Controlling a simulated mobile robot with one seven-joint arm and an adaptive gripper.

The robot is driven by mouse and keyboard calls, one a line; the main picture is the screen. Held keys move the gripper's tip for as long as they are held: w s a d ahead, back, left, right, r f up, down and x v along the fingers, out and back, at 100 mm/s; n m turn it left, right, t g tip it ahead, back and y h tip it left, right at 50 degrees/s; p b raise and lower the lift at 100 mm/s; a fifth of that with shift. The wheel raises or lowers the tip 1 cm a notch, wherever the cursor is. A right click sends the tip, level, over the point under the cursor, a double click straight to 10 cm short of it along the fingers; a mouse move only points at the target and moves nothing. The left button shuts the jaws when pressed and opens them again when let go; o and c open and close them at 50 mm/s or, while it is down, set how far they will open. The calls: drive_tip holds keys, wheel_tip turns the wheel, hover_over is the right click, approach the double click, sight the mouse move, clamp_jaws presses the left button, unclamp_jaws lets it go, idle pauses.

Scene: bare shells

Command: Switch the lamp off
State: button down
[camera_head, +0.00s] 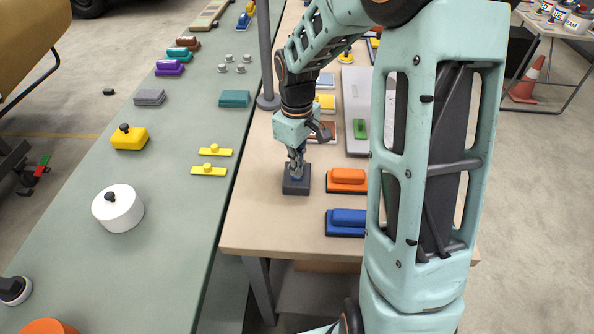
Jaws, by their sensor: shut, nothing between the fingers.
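My gripper (297,172) is shut and empty, pointing down at a dark grey square box (296,188) near the front of the tan table. A small blue part shows on top of the box at the fingertips. I cannot tell whether the fingers touch it. A grey upright pole (266,50) on a round base stands behind, at the table's left side; its top is out of view. No lamp head or bulb shows, so I cannot tell whether a lamp is lit.
An orange block (347,178) and a blue block (346,220) lie right of the box on the tan table (250,222). A long green bench (165,225) on the left holds a white round lidded thing (118,208), a yellow block (129,138) and small parts. My arm hides the table's right side.

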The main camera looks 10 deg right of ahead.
drive_tip(key=shift+r+p, duration=2.9)
drive_tip(key=shift+r, duration=0.55)
